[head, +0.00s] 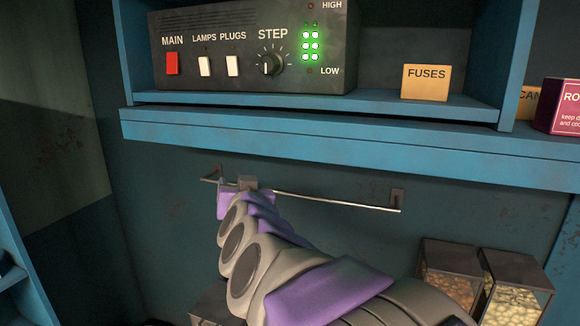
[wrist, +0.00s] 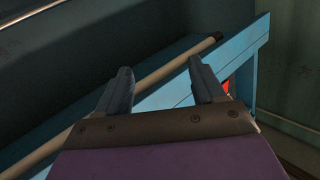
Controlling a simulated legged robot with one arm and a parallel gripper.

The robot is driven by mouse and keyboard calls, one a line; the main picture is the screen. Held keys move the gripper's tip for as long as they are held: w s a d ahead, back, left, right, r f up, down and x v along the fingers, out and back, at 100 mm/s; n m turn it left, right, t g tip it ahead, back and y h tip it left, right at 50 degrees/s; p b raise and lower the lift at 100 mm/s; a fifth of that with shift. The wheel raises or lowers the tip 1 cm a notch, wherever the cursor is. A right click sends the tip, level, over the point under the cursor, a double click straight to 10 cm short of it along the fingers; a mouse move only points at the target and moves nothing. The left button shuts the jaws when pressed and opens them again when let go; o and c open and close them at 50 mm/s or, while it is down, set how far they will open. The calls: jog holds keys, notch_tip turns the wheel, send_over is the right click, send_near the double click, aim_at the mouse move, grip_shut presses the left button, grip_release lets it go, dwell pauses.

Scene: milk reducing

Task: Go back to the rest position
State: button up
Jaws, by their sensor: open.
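My gripper shows in the wrist view (wrist: 160,66) with its two dark fingers apart and nothing held between them. In the head view my grey and purple arm reaches up and left from the lower right. Its end is in front of the left part of a thin metal rail (head: 330,202) on the wall below the shelf. The fingers cannot be made out in the head view.
A blue shelf (head: 330,143) above the arm holds a control box (head: 205,50) and a fuses box (head: 426,82). Two lantern-like containers (head: 515,290) stand at the lower right. In the wrist view a pale rod (wrist: 175,66) slants behind the fingers.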

jog(key=s+d+f+g+b, duration=0.25)
jog(key=s+d+f, duration=0.2)
jog(key=f, duration=0.35)
jog(key=s+d+f+n+g+h+b, duration=0.1)
jog(key=s+d+f+g, duration=0.2)
jog(key=s+f, duration=0.35)
jog(key=s+d+f+g+b, duration=0.1)
jog(key=s+d+f+g, duration=0.2)
jog(key=f, duration=0.6)
jog(key=s+d+f+g+h+b, duration=0.1)
jog(key=s+d+f+g, duration=0.2)
jog(key=s, duration=0.5)
jog(key=s+d+f+m+g+h+b, duration=0.1)
jog(key=s+d+f+g+b, duration=0.1)
jog(key=s+d+f, duration=0.4)
jog(key=s+d+f+m+g+h+b, duration=0.1)
jog(key=s+d+f+g, duration=0.3)
jog(key=s, duration=0.8)
jog(key=shift+s+d+f, duration=0.25)
jog(key=shift+d+f, duration=0.05)
jog(key=shift+f, duration=0.45)
jog(key=shift+g, duration=0.25)
